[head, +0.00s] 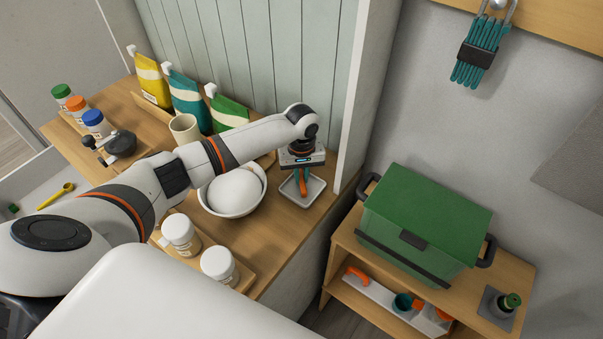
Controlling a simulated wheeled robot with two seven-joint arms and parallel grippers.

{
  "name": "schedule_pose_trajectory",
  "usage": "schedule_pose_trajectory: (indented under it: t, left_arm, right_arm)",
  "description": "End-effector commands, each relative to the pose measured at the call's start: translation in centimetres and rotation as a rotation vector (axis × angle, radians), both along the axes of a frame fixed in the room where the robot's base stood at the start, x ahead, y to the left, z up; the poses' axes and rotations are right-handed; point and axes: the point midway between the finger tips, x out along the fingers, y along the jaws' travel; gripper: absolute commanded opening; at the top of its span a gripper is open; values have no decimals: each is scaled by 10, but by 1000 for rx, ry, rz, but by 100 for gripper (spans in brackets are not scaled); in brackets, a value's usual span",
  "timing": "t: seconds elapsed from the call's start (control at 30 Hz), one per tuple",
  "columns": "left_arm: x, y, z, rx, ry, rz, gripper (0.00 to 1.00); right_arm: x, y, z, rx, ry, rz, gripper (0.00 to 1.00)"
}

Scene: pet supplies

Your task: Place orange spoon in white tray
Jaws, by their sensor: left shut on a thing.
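The white tray (313,187) is a small square dish near the right end of the wooden counter. My left gripper (301,176) points down over it, its arm crossing the picture from the left. It is shut on the orange spoon (304,188), which hangs upright between the fingers, over the tray. I cannot tell whether the spoon's lower end touches the tray floor. My right gripper does not show.
A white bowl (256,205) stands just left of the tray. Two white jars (218,262) sit nearer on a wooden board. Bags (186,98) line the back wall. A white partition (360,100) rises right of the tray. A green box (425,215) stands on a lower shelf.

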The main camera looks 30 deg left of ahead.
Motion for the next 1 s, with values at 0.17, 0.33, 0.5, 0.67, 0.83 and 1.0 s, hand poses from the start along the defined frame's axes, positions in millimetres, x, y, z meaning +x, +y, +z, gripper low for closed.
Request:
schedule_pose_trajectory:
  t: [0.17, 0.33, 0.5, 0.67, 0.83, 1.0]
  left_arm:
    - [0, 0, -2, 0, 0, 0, 28]
    - [0, 0, -2, 0, 0, 0, 35]
    - [0, 0, -1, 0, 0, 0, 35]
    - [1, 0, 14, -3, -3, 1, 35]
    - [2, 0, 48, -1, -5, 0, 35]
    - [2, 0, 85, -1, -5, 0, 35]
  right_arm:
    - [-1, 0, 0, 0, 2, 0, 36]
    - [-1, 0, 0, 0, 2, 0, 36]
    - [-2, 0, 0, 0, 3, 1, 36]
    - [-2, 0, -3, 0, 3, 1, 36]
    - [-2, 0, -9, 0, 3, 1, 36]
    - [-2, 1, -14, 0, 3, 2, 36]
